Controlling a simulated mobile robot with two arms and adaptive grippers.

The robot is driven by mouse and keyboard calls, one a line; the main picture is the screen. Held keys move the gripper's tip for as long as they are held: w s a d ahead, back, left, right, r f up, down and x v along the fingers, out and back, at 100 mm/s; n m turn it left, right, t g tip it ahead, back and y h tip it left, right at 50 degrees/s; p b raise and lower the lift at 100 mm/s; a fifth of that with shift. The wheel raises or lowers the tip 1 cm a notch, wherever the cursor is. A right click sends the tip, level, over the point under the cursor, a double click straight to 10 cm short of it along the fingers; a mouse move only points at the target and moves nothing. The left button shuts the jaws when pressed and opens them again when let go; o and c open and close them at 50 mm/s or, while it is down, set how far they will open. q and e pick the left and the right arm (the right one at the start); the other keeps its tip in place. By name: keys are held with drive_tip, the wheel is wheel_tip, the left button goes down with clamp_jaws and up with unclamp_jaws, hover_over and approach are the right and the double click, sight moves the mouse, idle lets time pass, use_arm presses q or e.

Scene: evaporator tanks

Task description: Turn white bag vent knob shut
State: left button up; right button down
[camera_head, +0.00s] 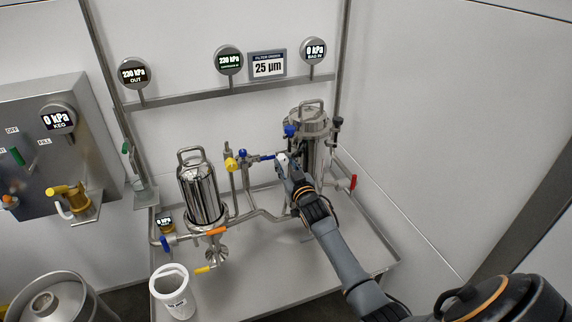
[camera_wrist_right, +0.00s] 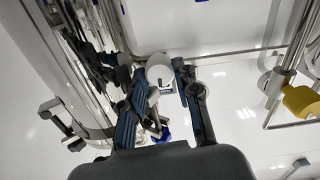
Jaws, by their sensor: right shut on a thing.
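The white bag vent knob (camera_wrist_right: 160,72) sits between the fingertips of my right gripper (camera_wrist_right: 161,80) in the right wrist view, beside a shiny steel housing. In the head view the right gripper (camera_head: 285,166) reaches in from the lower right. Its fingers are shut on the white knob (camera_head: 281,157), in front of the bag filter housing (camera_head: 313,128). The fingers and arm cover part of the knob and the lower housing. I cannot tell the knob's turn angle. My left gripper is out of view.
A yellow knob (camera_head: 231,164) and a blue valve handle (camera_head: 266,157) are left of the gripper. A red handle (camera_head: 353,183) is to its right. A second steel housing (camera_head: 202,193) and a white bucket (camera_head: 174,292) stand further left. The BAG IN gauge (camera_head: 314,50) reads 0 kPa.

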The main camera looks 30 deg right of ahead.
drive_tip(key=shift+f+n, duration=0.1)
drive_tip(key=shift+n, duration=0.5)
drive_tip(key=c, duration=1)
unclamp_jaws()
